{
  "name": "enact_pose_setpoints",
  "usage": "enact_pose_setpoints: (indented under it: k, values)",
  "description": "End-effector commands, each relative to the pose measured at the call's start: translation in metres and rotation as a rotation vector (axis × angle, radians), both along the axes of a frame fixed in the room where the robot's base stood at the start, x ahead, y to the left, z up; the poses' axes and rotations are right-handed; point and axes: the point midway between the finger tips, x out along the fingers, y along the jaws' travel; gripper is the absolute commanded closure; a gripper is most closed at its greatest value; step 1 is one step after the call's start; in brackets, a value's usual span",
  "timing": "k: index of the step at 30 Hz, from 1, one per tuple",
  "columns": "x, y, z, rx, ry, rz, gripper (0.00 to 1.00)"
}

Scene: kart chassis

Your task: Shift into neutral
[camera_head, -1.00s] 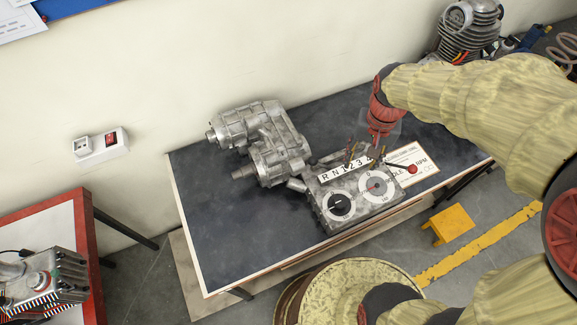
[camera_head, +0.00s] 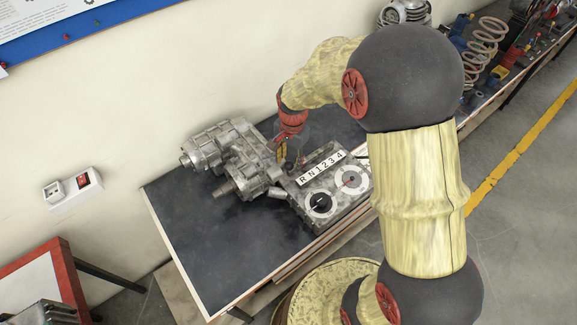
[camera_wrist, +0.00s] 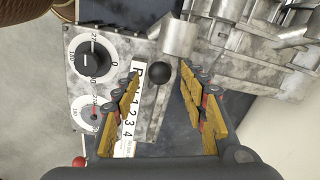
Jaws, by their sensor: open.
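The gearbox control box (camera_head: 325,205) sits on the dark table, with a white strip (camera_head: 321,168) marked R N 1 2 3 4 along its back. In the wrist view, a round black shift knob (camera_wrist: 160,73) stands beside the R end of the strip (camera_wrist: 128,125). My gripper (camera_wrist: 161,80) is open, with one yellow finger on each side of the knob and gaps between. The gripper (camera_head: 283,150) also shows in the head view, above the R end. The knob cannot be made out there. The shaft under the knob is hidden.
The metal gearbox casing (camera_head: 232,155) lies directly left of the control box. Two round dials, one black (camera_wrist: 93,60) and one with a red centre (camera_wrist: 93,113), are on the box. A red ball (camera_wrist: 79,162) shows near the strip's 4 end. The table's left front (camera_head: 210,240) is clear.

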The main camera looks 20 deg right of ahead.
Motion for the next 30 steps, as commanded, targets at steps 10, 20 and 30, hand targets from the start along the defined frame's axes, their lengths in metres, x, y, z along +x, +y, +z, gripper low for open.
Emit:
enact_pose_setpoints:
  k: [10, 20, 30]
  values:
    - [0.001, 0.001, -0.036, 0.0, 0.0, 0.002, 0.57]
    - [0.001, 0.001, -0.037, 0.0, 0.0, 0.002, 0.6]
    - [0.001, 0.001, -0.037, 0.0, 0.0, 0.002, 0.79]
